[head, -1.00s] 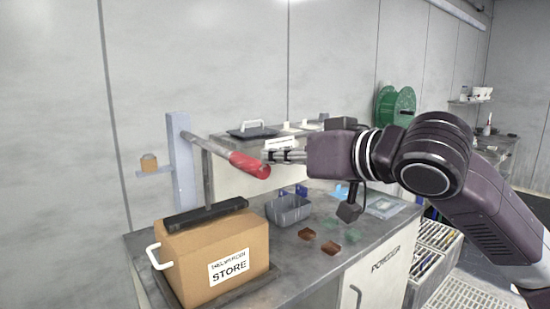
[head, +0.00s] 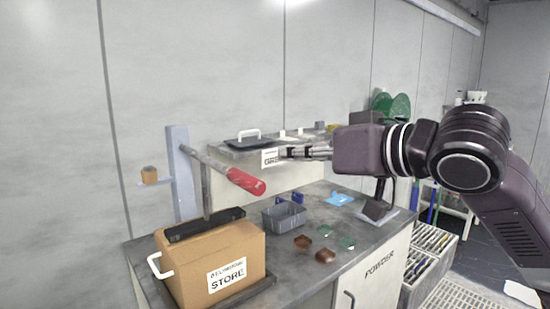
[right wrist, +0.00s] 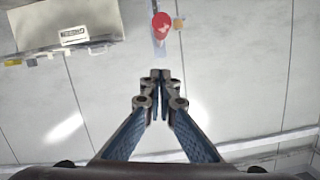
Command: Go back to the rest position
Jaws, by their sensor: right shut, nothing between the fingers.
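My right gripper (head: 288,153) is shut and empty, held in the air above the bench, to the right of the red-handled lever. Its closed fingers (right wrist: 161,76) fill the middle of the right wrist view. The lever's red grip (head: 246,181) points down and to the right from a grey upright post (head: 181,170). The grip also shows end-on in the right wrist view (right wrist: 161,22), beyond the fingertips and apart from them. My left gripper is not in view.
A brown STORE box (head: 213,262) stands at the bench's left front. A grey bin (head: 284,217), brown pieces (head: 303,242) and green pieces (head: 348,242) lie on the bench (head: 330,279). A lidded cabinet (head: 225,160) stands behind. Drawers of tools (head: 421,265) stand at the right.

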